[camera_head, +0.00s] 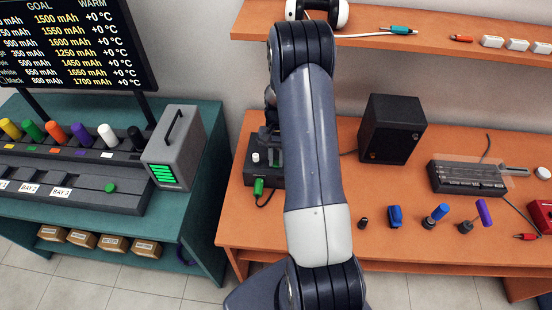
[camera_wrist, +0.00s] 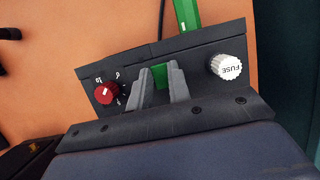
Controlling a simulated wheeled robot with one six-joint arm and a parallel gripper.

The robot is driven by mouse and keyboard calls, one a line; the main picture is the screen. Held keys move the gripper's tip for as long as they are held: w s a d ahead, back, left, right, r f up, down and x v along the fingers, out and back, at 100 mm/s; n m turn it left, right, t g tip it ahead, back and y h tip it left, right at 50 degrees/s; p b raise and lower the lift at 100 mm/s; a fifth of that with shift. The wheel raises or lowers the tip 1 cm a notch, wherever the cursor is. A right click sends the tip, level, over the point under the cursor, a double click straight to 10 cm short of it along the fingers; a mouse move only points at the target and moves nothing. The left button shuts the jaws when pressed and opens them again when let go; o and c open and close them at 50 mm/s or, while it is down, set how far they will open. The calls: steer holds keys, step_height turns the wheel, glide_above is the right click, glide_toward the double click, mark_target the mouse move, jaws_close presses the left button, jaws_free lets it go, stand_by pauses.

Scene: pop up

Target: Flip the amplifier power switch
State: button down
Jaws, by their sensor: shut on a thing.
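The amplifier (camera_head: 262,176) is a dark box on the orange bench, partly hidden behind my arm. In the wrist view its dark panel (camera_wrist: 205,52) carries a red knob (camera_wrist: 105,93) on the left and a white fuse cap (camera_wrist: 227,67) on the right. A small green piece between them (camera_wrist: 160,74), apparently the power switch, shows between my fingers. My gripper (camera_wrist: 162,84) is shut on it, one grey finger on each side. The fingers partly hide this piece. In the head view my arm hides most of the gripper.
A green plug (camera_head: 258,187) with a cable sits at the amplifier's front edge, also in the wrist view (camera_wrist: 186,13). A black speaker (camera_head: 391,130) stands to the right. The teal bench (camera_head: 208,140) holds a grey box (camera_head: 172,150). Tools lie along the orange bench's front.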

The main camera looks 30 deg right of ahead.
stand_by(0.3)
steer(key=c, duration=1.3)
jaws_free()
steer(key=b+v, duration=0.1)
steer(key=v, duration=1)
steer(key=shift+w+f+b, duration=0.1)
steer(key=shift+b, duration=0.3)
steer(key=shift+f, duration=0.1)
steer(key=p+x, duration=0.2)
steer(key=x, duration=0.8)
steer(key=shift+s+a+f, duration=0.1)
steer(key=shift+s+f, duration=0.2)
steer(key=shift+f, duration=0.05)
steer(key=shift+a+t+h, duration=0.1)
steer(key=shift+t+h, duration=0.2)
steer(key=shift+t, duration=0.1)
